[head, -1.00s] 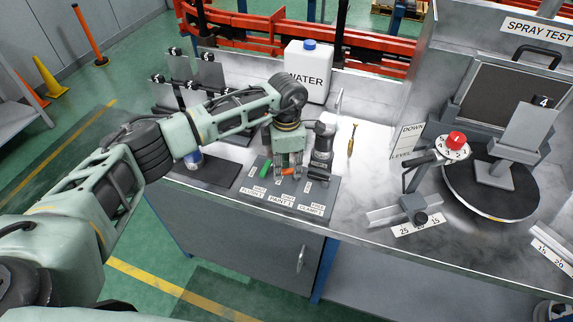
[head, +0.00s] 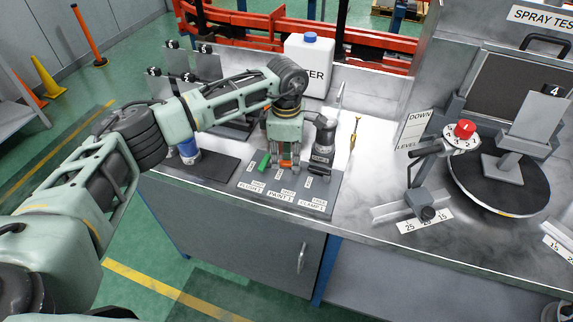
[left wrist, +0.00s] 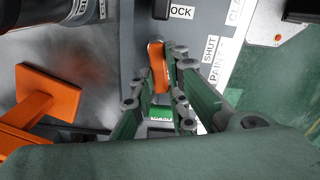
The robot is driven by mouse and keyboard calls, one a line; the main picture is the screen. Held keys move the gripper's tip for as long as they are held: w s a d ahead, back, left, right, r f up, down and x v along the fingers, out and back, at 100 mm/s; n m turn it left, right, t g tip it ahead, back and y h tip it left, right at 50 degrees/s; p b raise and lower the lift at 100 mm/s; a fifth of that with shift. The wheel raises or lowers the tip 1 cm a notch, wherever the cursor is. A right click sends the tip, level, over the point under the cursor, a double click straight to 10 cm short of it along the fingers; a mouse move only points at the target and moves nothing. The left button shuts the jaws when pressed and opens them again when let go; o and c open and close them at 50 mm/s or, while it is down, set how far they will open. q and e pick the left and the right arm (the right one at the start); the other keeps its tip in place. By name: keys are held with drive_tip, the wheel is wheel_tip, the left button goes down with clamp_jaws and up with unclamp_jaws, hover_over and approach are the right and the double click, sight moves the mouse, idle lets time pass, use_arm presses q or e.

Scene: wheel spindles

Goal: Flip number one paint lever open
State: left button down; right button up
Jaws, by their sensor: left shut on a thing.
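The orange paint lever (head: 285,163) is on the dark control plate (head: 318,205), behind the label PAINT 1 (head: 281,194). In the left wrist view the orange lever (left wrist: 158,66) lies between the fingers. My left gripper (head: 285,158) points down and is shut on this lever; its fingers hide part of it. A green lever (head: 264,160) stands just left, behind the FLUSH 1 label. A green part (left wrist: 160,113) also shows between the fingers in the left wrist view. My right gripper is not in view.
A dark cylindrical device (head: 322,145) stands close to the right of my left gripper. A white water container (head: 308,65) is behind it. A blue-and-white can (head: 189,150) stands on a dark mat at left. The spray test fixture (head: 500,170) fills the right side.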

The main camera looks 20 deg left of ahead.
use_arm(q)
drive_tip(key=shift+w+m+b, duration=0.4)
drive_tip(key=shift+m+b, duration=0.7)
drive_tip(key=shift+r+m, duration=0.15)
drive_tip(key=shift+m, duration=0.15)
drive_tip(key=c, duration=1.7)
unclamp_jaws()
wheel_tip(320, 180, up, 12)
drive_tip(key=shift+f, duration=0.1)
